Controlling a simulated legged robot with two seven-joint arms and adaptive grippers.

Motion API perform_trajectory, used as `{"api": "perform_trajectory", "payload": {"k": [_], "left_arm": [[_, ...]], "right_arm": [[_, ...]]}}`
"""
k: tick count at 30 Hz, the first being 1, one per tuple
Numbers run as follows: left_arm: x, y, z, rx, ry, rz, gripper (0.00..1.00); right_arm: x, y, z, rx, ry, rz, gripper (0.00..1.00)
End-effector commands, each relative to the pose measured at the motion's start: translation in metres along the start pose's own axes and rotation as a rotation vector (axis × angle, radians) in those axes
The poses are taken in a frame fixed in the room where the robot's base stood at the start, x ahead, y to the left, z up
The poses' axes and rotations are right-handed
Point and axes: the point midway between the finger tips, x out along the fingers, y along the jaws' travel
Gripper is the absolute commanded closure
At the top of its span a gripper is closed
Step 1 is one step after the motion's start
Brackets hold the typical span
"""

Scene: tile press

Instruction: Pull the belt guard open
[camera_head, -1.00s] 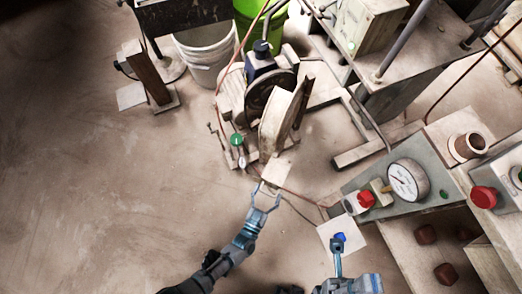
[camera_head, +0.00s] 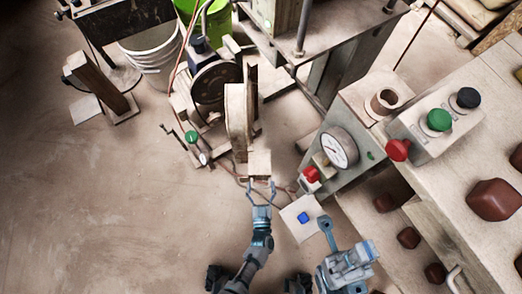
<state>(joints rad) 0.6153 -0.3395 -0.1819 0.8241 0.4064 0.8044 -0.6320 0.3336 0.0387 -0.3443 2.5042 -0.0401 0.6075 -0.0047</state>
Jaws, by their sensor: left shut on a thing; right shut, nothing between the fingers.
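The belt guard (camera_head: 237,122) is a pale, worn panel with a dark inner edge, standing beside the dark round wheel (camera_head: 217,82) of the motor unit. A pale block-like tab (camera_head: 259,163) sticks out at its lower end. My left gripper (camera_head: 261,188) is at this tab, its fingertips around the tab's near end, shut on it. My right gripper (camera_head: 325,222) is shut and empty, low in the picture, right of the left one and apart from the guard. The guard's far side and hinge are hidden.
A grey console with a gauge (camera_head: 339,148) and red knob (camera_head: 311,174) stands right of my grippers. A bench with a button box (camera_head: 438,122) and brown blocks fills the right. A white sheet with a blue piece (camera_head: 303,217) lies nearby.

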Motion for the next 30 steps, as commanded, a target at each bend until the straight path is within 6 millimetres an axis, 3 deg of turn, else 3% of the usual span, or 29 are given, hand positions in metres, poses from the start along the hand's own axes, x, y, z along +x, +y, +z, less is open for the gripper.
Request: {"api": "perform_trajectory", "payload": {"k": [11, 12, 13, 30], "left_arm": [[-0.0002, 0.0013, -0.0013, 0.002, 0.003, -0.001, 0.82], [-0.0003, 0.0012, -0.0013, 0.002, 0.002, -0.001, 0.12], [-0.0003, 0.0011, -0.0012, 0.001, 0.002, -0.001, 0.09], [0.0000, 0.0009, -0.0002, 0.002, 0.000, -0.002, 0.09]], "right_arm": [[-0.0008, 0.0002, 0.0004, -0.002, -0.004, -0.003, 1.00], [-0.0008, 0.0002, 0.0004, -0.002, -0.003, -0.003, 1.00], [-0.0008, 0.0002, 0.0005, -0.002, -0.004, -0.003, 1.00], [-0.0001, -0.0012, -0.0032, -0.002, 0.000, -0.006, 1.00]]}}
